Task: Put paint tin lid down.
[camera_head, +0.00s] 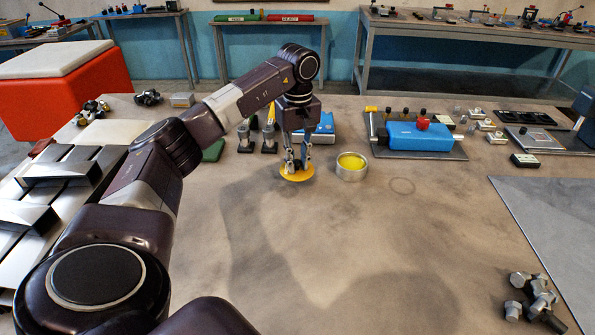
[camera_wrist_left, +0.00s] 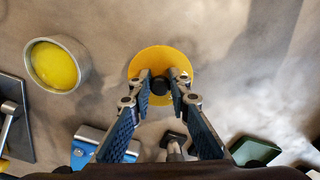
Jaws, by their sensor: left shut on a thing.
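The paint tin lid is a yellow disc (camera_head: 297,173) with a dark knob; it also shows in the left wrist view (camera_wrist_left: 163,60). My left gripper (camera_head: 298,165) is shut on the lid's dark knob from above, and in the left wrist view its fingertips (camera_wrist_left: 159,84) close around it. The lid is at or just above the table; I cannot tell whether it touches. The paint tin (camera_head: 351,172) is a round metal tin with yellow paint inside, open, just right of the lid. It is also at the left of the left wrist view (camera_wrist_left: 84,64). My right gripper is not in view.
A blue device on a plate (camera_head: 418,137) stands behind the tin to the right. Dark-topped small stands (camera_head: 269,138) are behind the gripper. Metal bolts (camera_head: 532,295) lie at the front right, near a grey sheet (camera_head: 560,215). The table's middle front (camera_head: 380,260) is clear.

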